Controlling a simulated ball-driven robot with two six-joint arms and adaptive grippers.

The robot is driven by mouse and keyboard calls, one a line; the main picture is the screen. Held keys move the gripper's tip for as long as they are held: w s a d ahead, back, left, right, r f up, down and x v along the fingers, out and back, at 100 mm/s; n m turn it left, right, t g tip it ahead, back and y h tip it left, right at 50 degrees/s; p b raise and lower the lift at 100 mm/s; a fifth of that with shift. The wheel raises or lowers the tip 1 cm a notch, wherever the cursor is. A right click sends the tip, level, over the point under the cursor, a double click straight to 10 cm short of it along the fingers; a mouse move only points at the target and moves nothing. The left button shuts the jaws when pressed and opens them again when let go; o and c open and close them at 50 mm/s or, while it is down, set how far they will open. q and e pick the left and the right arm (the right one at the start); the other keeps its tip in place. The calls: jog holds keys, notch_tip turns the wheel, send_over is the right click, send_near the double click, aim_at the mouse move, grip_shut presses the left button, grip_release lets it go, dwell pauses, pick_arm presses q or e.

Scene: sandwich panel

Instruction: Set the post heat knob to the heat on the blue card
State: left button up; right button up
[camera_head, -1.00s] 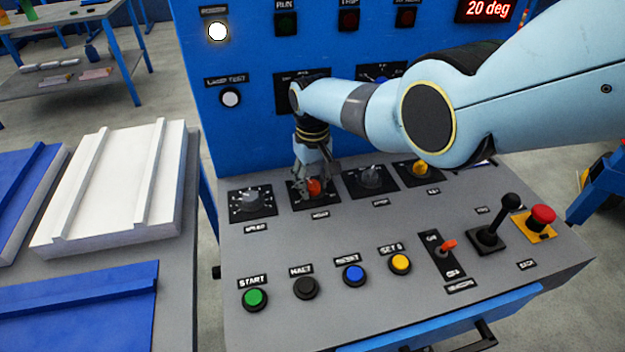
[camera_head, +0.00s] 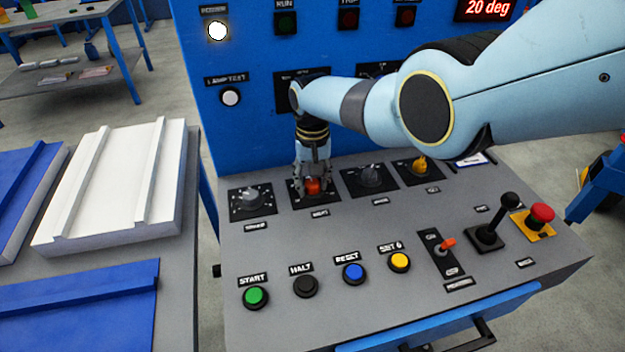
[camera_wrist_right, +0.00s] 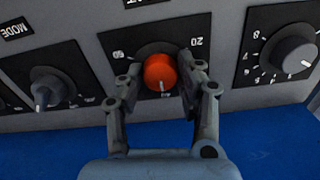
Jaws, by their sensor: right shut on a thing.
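An orange-red knob (camera_head: 313,187) sits on a black dial plate in the back row of the sloped console; in the wrist view the knob (camera_wrist_right: 160,72) has a white pointer mark toward the gripper side, with 60 and 20 readable on its scale. My right gripper (camera_head: 313,181) points down over it, its fingers (camera_wrist_right: 158,86) shut on the knob from both sides. A small pale card with a dark edge (camera_head: 471,159) lies at the console's back right; its writing is too small to read. My left gripper is not in view.
Grey knobs (camera_head: 250,198) and (camera_head: 372,175) flank the orange-red one, with a yellow knob (camera_head: 420,165) farther right. Coloured buttons, a toggle switch (camera_head: 446,244), a black lever (camera_head: 502,220) and a red mushroom button (camera_head: 542,213) stand in front. A red display (camera_head: 488,9) reads 20 deg.

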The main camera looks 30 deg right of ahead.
aim_at(312, 183)
jog(key=o, duration=1.1)
jog(key=shift+o, duration=0.2)
jog(key=shift+r, duration=0.1)
notch_tip(312, 183, up, 12)
